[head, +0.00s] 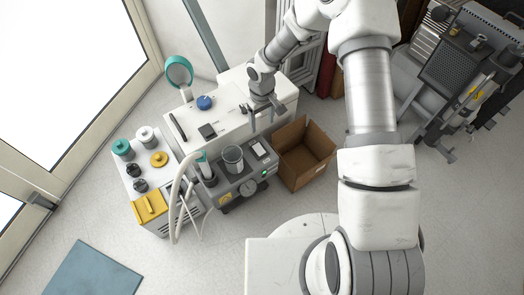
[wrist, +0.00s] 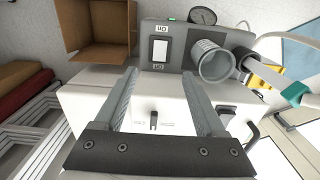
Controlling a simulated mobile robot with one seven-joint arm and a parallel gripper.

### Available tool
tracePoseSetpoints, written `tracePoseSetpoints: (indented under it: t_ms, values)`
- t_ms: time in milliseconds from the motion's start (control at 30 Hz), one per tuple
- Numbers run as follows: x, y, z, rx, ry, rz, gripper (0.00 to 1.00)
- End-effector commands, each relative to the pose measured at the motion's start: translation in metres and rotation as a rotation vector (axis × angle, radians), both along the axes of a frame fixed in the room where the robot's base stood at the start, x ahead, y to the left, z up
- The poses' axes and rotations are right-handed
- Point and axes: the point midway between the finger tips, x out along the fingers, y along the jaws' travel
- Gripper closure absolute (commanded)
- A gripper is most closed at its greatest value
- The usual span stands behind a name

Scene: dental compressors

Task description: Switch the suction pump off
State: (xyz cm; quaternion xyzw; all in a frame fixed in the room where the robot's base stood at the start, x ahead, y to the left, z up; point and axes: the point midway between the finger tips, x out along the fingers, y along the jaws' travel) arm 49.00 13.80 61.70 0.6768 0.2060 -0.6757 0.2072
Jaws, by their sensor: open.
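The suction pump (head: 232,183) is a grey unit with a clear cup, hoses and a round gauge on its front. It also shows at the top of the wrist view (wrist: 184,57). Its switch, a white rocker in a dark frame (wrist: 159,50), has a label at each end; I cannot tell which way it is tipped. The switch shows small on the pump's top in the head view (head: 259,149). A small green light (wrist: 172,19) shows beyond it. My gripper (wrist: 160,75) is open and empty, above the white cabinet, apart from the switch.
The white cabinet (head: 228,124) carries a blue knob (head: 204,102) and a small lever (wrist: 153,118). An open cardboard box (head: 304,153) stands right of the pump. A side unit with jars and a yellow tray (head: 149,207) stands left. Floor in front is clear.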

Motion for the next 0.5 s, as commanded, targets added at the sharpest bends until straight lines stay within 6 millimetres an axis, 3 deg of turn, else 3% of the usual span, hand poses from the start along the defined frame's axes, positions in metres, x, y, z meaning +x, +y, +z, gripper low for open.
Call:
tracePoseSetpoints:
  t_ms: [167,500]
  values:
    - [-0.001,0.001,-0.018,0.002,0.004,0.002,0.28]
    - [-0.001,0.001,-0.089,0.002,0.005,0.001,0.28]
